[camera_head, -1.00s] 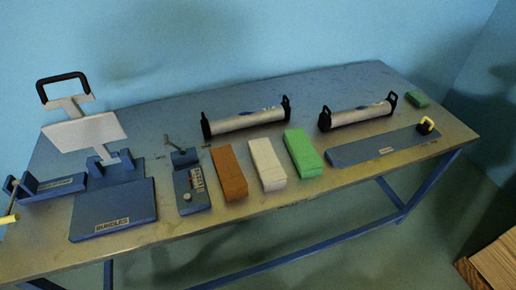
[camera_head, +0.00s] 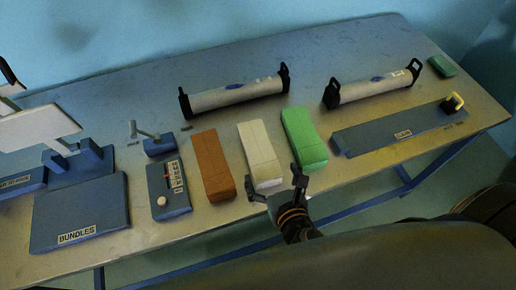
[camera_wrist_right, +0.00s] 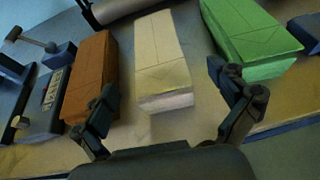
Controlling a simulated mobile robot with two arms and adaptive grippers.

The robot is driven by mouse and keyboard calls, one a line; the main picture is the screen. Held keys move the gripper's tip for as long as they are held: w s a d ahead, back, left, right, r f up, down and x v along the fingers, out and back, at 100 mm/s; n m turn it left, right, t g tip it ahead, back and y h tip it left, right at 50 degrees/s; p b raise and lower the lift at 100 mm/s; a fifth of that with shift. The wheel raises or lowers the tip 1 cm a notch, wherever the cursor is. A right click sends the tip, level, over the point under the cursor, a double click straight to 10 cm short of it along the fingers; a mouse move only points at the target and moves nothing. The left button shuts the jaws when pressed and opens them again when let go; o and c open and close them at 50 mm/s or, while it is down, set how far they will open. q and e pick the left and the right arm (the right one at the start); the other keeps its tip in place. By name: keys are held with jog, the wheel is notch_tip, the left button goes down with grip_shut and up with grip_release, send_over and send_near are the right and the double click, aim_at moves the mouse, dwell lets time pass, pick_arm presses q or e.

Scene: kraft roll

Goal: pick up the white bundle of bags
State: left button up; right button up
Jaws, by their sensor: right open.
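The white bundle of bags (camera_head: 260,155) lies on the table between a brown bundle (camera_head: 211,165) and a green bundle (camera_head: 303,138). My right gripper (camera_head: 275,184) is open at the near end of the white bundle. In the right wrist view the white bundle (camera_wrist_right: 163,62) stands ahead, centred between the two spread fingers (camera_wrist_right: 168,100). Nothing is between the fingers, and I see no contact with the bundle. My left gripper is not in view.
The blue pad labelled BUNDLES (camera_head: 80,212) lies at the left, with a small blue control panel (camera_head: 168,187) beside it. Two rolls (camera_head: 235,94) lie behind the bundles. A long blue board (camera_head: 395,130) is to the right.

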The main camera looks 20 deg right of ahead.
aim_at(263, 161)
jog(key=x, duration=0.4)
jog(key=shift+w+f, duration=0.15)
jog(key=shift+w, duration=0.1)
jog(key=x, duration=0.2)
jog(key=f+x, duration=0.1)
jog(key=x, duration=0.2)
jog(key=shift+s+a, duration=0.1)
jog(key=shift+a, duration=0.05)
jog(key=c, duration=1.5)
